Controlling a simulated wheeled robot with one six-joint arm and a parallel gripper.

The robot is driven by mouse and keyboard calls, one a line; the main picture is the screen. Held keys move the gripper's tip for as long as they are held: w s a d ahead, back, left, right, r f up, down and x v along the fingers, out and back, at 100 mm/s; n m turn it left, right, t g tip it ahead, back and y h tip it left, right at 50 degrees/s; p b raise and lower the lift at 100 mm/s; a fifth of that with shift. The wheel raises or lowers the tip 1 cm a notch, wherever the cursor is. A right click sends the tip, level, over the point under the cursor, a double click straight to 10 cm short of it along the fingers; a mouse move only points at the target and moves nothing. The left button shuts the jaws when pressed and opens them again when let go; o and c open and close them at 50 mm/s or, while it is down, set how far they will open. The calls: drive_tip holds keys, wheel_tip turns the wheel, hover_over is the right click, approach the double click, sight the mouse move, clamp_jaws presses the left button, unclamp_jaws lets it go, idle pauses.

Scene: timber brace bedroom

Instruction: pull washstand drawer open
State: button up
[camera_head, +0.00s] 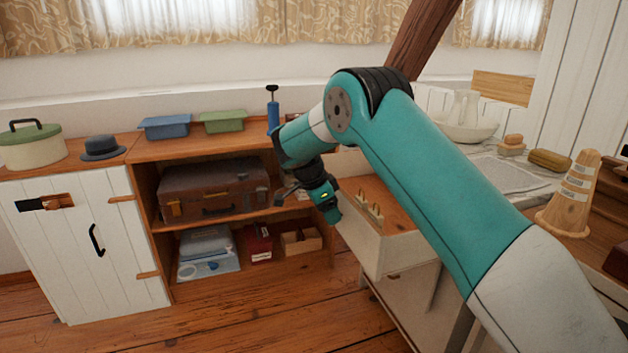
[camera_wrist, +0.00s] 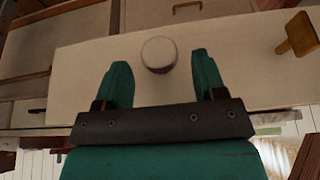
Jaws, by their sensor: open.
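The washstand drawer (camera_head: 402,256) is a white box with a brown wooden inside, and it stands pulled out from the washstand, with several small pegs (camera_head: 371,207) in it. My gripper (camera_head: 328,207) is at the drawer's front, on its left side in the head view. In the wrist view, the white drawer front (camera_wrist: 235,78) carries a round pale knob (camera_wrist: 159,54). My gripper's two green fingers (camera_wrist: 161,80) are open, one on each side of the knob, with a gap to both. The head view hides the knob behind my gripper.
Left of the drawer, a low cabinet holds a brown suitcase (camera_head: 212,192). A blue bottle-like pump (camera_head: 272,110) stands on top near my arm. A basin with a jug (camera_head: 465,120) and a wooden cone (camera_head: 571,195) are at right. Floor shows below the drawer.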

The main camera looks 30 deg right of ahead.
drive_tip(key=p+v, duration=0.5)
drive_tip(key=v, duration=1)
drive_tip(key=shift+a+r, duration=0.1)
